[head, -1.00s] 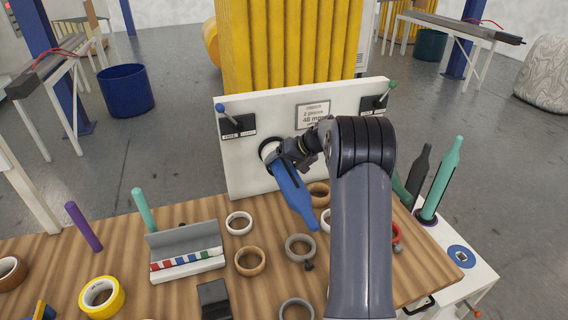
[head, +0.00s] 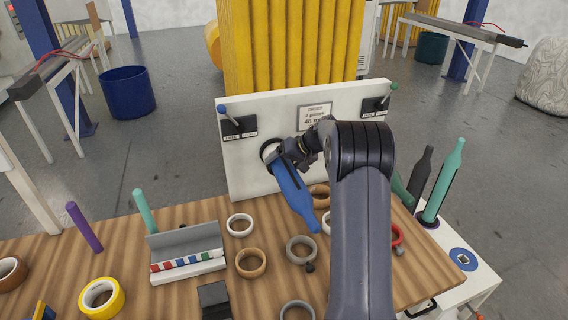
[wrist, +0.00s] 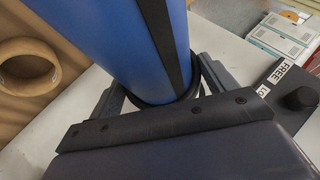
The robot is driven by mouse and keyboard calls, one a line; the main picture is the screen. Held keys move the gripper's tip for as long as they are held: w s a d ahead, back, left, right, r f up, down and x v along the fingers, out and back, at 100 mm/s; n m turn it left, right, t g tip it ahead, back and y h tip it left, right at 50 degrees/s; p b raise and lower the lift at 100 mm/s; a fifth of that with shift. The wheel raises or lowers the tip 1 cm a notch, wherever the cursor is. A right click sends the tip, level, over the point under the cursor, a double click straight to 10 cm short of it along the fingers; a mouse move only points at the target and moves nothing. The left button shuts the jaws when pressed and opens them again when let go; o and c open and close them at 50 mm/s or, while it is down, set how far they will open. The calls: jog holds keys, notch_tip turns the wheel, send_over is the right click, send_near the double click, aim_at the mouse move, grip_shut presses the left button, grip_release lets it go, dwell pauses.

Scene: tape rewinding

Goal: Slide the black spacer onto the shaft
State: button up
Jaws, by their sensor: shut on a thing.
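The blue shaft (head: 293,190) sticks out from the white panel (head: 240,172), its tapered tip pointing toward me; a dark stripe runs along it in the wrist view (wrist: 125,40). My gripper (head: 288,150) is at the shaft's panel end. In the wrist view its two fingers (wrist: 163,92) are on either side of a thin black ring, the spacer (wrist: 160,100), which is around the blue shaft. The fingers are shut on this spacer. Its far side is hidden behind the shaft, and I cannot tell whether it touches the panel.
A lever marked FREE (wrist: 299,98) is close to the right finger in the wrist view. Several loose rings, such as a brown one (head: 238,264) and a grey one (head: 290,247), lie on the wooden table (head: 185,212). My arm hides part of the table's right side.

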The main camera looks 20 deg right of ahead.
jog(key=o, duration=0.9)
jog(key=shift+f, duration=0.2)
jog(key=shift+r, duration=0.15)
jog(key=b+v, duration=0.2)
jog(key=v, duration=0.8)
jog(key=shift+s+d+r, duration=0.15)
jog(key=shift+s, duration=0.05)
